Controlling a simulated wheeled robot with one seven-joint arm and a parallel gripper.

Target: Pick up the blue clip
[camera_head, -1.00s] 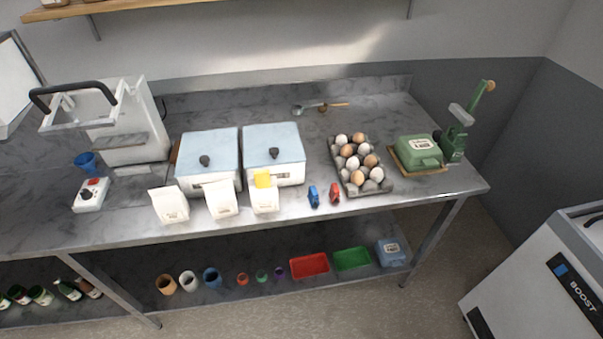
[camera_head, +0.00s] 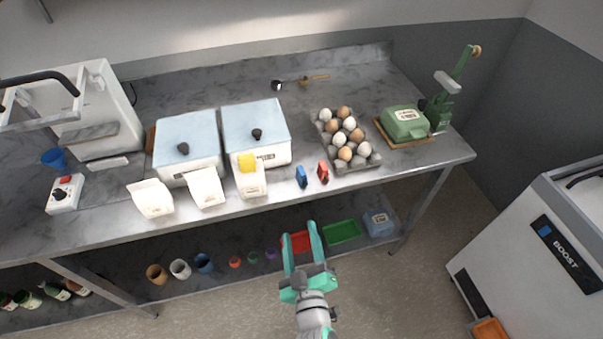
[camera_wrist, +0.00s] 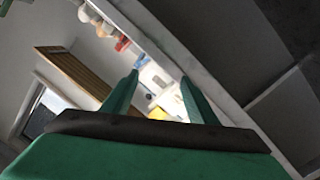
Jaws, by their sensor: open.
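The blue clip (camera_head: 301,176) stands on the metal table near its front edge, just left of a red clip (camera_head: 322,172). My gripper (camera_head: 299,232) is teal, open and empty. In the head view it is in front of the table, below the blue clip in the picture and apart from it. The wrist view shows the two spread fingers (camera_wrist: 158,92) with the table's items far off between them.
An egg carton (camera_head: 373,163) stands right of the clips, and a white bag (camera_head: 251,184) with a yellow block stands to the left. White boxes with blue lids (camera_head: 256,119) are behind. A lower shelf (camera_head: 222,290) holds cups and trays. The floor in front is clear.

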